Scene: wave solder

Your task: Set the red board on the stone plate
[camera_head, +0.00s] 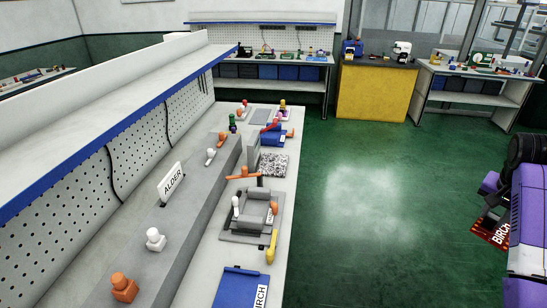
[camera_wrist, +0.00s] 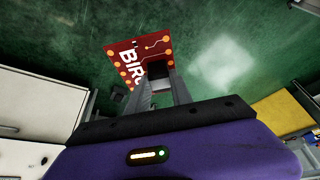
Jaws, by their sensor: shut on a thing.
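The red board (camera_head: 484,235), with white BIRCH lettering and orange dots, is at the right of the head view, above the green floor. The stone plate (camera_head: 273,165), a black-and-white speckled square, lies on the long bench at the left, far from my gripper. Its top looks bare.
A yellow cabinet (camera_head: 376,92) stands at the back. Open green floor (camera_head: 370,220) separates my arm from the bench.

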